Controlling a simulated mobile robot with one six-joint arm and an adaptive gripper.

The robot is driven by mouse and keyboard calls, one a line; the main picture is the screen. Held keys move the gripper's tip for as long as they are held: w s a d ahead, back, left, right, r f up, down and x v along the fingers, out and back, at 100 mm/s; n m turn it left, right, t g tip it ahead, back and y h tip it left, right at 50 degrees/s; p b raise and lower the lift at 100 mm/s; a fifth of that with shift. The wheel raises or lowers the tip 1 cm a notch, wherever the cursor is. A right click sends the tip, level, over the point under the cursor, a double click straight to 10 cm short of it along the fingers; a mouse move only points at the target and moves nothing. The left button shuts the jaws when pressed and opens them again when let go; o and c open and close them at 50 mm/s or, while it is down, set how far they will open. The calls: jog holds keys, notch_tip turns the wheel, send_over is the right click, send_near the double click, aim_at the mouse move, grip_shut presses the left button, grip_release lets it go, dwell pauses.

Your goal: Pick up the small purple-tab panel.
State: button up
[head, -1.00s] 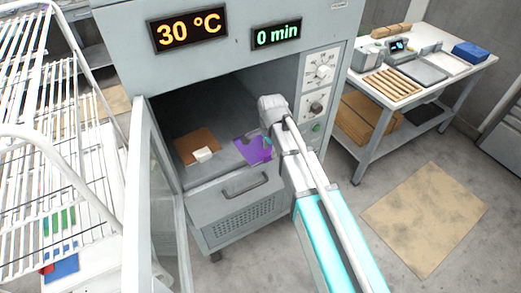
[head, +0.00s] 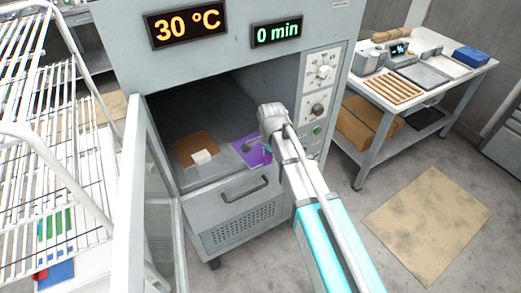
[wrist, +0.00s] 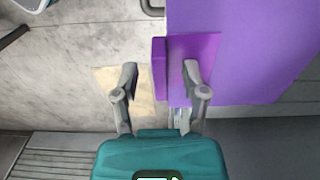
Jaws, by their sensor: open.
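The purple panel (head: 258,158) lies inside the open oven chamber, at the right near its front edge. In the wrist view the purple panel (wrist: 255,50) fills the upper right, and its raised purple tab (wrist: 158,68) stands at its left edge. My gripper (wrist: 161,76) is open, with one finger left of the tab and the other right of it over the panel. I see a gap on each side of the tab. In the head view my wrist partly hides the panel and the fingers.
A brown panel (head: 190,144) with a white tab (head: 202,157) lies left of the purple one. The open oven door (head: 152,190) stands at the left, beside a white wire rack (head: 45,130). The oven's right wall and control panel (head: 318,95) are close to my arm.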

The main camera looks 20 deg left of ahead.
jog(key=shift+c, duration=0.2)
grip_shut()
jog(key=shift+r, duration=0.2)
notch_tip(320, 180, up, 3)
jog(key=p, duration=0.3)
jog(key=s+d+r+p, duration=0.5)
jog(key=s+r+p, duration=0.4)
jog(key=s, duration=0.3)
jog(key=shift+s+d+r+p, duration=0.3)
jog(key=shift+s+d+p, duration=0.1)
jog(key=shift+p, duration=0.1)
